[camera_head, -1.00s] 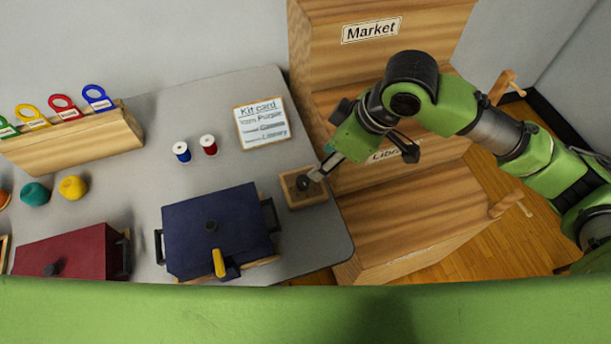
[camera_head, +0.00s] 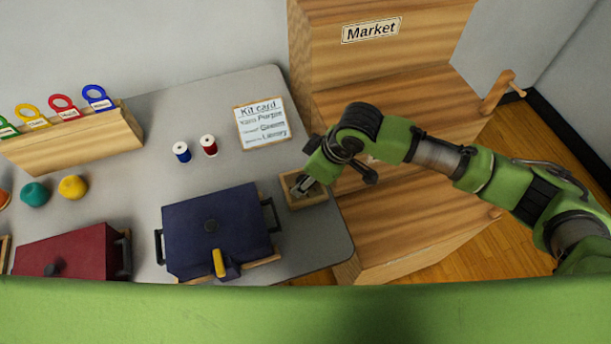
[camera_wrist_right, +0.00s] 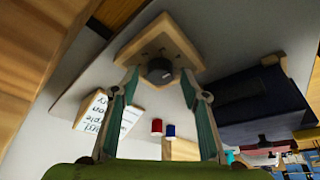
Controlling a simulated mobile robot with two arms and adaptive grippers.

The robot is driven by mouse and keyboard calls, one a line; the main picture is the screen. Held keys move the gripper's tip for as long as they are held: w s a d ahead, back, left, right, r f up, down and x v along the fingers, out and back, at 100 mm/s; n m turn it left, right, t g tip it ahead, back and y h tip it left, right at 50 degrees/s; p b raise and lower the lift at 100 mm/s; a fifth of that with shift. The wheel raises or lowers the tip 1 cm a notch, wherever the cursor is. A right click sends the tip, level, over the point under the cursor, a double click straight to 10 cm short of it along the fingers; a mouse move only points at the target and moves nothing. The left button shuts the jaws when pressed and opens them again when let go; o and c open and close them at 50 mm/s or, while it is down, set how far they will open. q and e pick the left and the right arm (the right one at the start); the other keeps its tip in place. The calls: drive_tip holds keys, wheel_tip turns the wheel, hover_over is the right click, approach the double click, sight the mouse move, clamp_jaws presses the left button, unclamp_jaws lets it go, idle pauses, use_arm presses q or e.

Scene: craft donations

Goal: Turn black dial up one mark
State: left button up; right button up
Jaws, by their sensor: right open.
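The black dial (camera_wrist_right: 159,71) sits on a small square wooden base in the right wrist view, with marks on the wood around it and a pale line on its edge. The wooden base (camera_wrist_right: 181,46) also shows at the table's right side in the head view (camera_head: 316,201), where my gripper hides the dial. My right gripper (camera_head: 303,187) is above the base, pointing down. In the right wrist view my right gripper (camera_wrist_right: 159,78) is open, its two fingertips either side of the dial, apart from each other. Whether they touch it I cannot tell. My left gripper is not in view.
A navy box (camera_head: 217,232) with a yellow latch stands left of the base. A kit card (camera_head: 262,121) lies behind it, with blue (camera_head: 182,152) and red (camera_head: 209,145) spools beside. A wooden shelf unit (camera_head: 380,60) marked Market stands right of the table.

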drive_tip(key=shift+f, duration=0.2)
drive_tip(key=c, duration=1.1)
drive_tip(key=shift+r+p, duration=0.2)
drive_tip(key=shift+p, duration=0.3)
drive_tip(key=m+p, duration=0.2)
drive_tip(key=p, duration=0.1)
drive_tip(key=m+t+h+p, duration=0.1)
drive_tip(key=m+p, duration=0.1)
drive_tip(key=p, duration=0.1)
drive_tip(key=m+p, duration=0.2)
drive_tip(key=p, duration=0.1)
drive_tip(key=shift+s+a+r+t+h, duration=0.15)
drive_tip(key=shift+s+a+t+h, duration=0.05)
drive_tip(key=shift+a+t+h, duration=0.1)
drive_tip(key=shift+w+f+m+t+h+p, duration=0.1)
drive_tip(key=shift+m+t+h+p, duration=0.15)
drive_tip(key=shift+m+p, duration=0.5)
drive_tip(key=shift+w+f+m+t+h+p, duration=0.15)
drive_tip(key=shift+m+h+p, duration=0.1)
drive_tip(key=shift+m+p, duration=0.45)
drive_tip(key=shift+s, duration=0.1)
drive_tip(key=o, duration=1.1)
